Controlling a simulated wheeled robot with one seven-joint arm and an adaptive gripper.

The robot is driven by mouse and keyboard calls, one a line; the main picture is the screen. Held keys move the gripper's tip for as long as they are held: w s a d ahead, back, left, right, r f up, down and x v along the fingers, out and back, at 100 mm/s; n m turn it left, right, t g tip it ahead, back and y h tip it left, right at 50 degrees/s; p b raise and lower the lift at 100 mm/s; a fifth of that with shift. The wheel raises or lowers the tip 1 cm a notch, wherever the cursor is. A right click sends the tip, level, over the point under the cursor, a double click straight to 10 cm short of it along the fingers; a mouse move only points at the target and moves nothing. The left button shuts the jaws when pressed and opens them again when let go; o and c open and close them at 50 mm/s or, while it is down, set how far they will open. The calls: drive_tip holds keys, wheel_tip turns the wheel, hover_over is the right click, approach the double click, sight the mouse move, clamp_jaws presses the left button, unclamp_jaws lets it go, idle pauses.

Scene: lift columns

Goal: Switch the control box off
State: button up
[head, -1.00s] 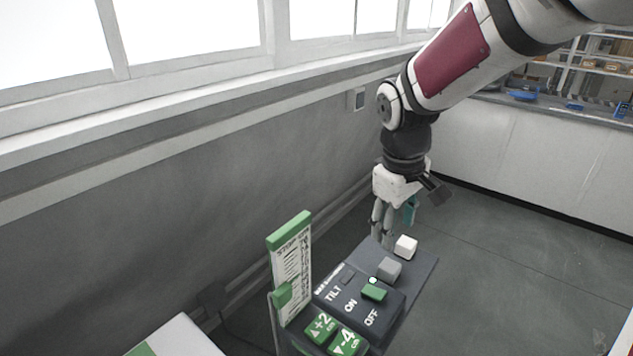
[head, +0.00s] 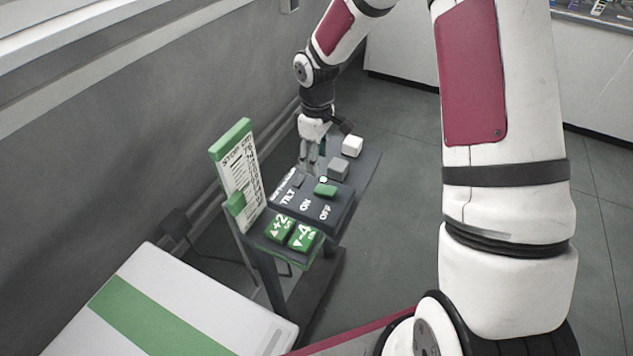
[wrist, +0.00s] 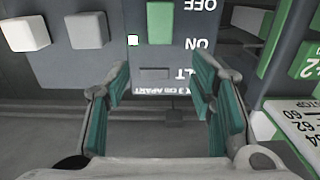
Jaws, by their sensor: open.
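The control box (head: 352,200) is a dark grey panel with ON, OFF and TILT labels. Its green switch (head: 326,190) sits beside the ON and OFF labels and also shows at the top of the wrist view (wrist: 160,22). I cannot tell which position it is in. A small lit white lamp (wrist: 133,40) is beside the switch. My gripper (head: 310,168) points down at the box's far left edge, by the TILT end. In the wrist view my gripper (wrist: 163,88) is open and empty, its teal pads apart, with the switch beyond the fingertips.
A grey block (head: 339,169) and a white block (head: 352,146) stand on the panel's far part. Green +2 and -4 buttons (head: 290,232) are at the near end. An upright sign (head: 238,175) rises on the left. A white-and-green surface (head: 215,290) is in front.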

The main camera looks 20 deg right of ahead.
sight(316, 187)
wheel_tip(316, 187, down, 10)
drive_tip(key=shift+r, duration=0.2)
